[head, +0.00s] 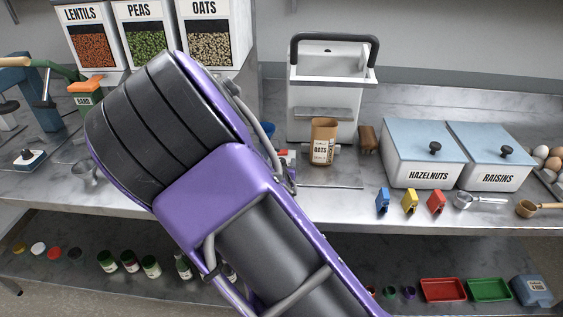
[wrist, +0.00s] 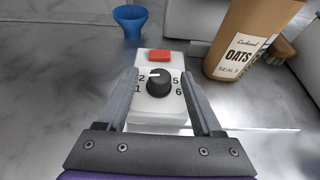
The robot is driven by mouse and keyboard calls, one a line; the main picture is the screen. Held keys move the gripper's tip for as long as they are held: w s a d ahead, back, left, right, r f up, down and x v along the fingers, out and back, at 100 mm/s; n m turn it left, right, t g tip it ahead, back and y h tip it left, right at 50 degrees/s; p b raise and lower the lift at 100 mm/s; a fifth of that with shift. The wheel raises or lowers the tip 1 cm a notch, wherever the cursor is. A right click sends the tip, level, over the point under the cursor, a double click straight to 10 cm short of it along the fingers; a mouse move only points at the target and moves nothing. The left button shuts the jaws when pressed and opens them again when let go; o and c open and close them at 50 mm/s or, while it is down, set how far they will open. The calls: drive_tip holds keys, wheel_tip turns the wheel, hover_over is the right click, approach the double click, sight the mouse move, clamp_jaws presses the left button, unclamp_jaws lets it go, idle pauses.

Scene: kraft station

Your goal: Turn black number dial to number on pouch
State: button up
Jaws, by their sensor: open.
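The black number dial (wrist: 158,83) sits on a white box (wrist: 160,114) with a red block at its far end. Its white mark points up and slightly left, beyond the 2. The numbers 1 and 2 show on the left, 5 and 6 on the right; those at the top are unclear. My gripper (wrist: 160,74) is open, one finger on each side of the dial; contact is not clear. The brown pouch (wrist: 250,38) stands to the right, labelled OATS and SEAL with a small, hard-to-read number. It also shows in the head view (head: 323,142). There, my arm hides the gripper and dial.
A blue funnel-shaped cup (wrist: 130,20) stands beyond the box. A white machine with a dark handle (head: 326,92) stands behind the pouch. Hazelnuts (head: 424,155) and raisins (head: 491,157) bins stand right, with coloured clips (head: 410,201) before them.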

clamp_jaws()
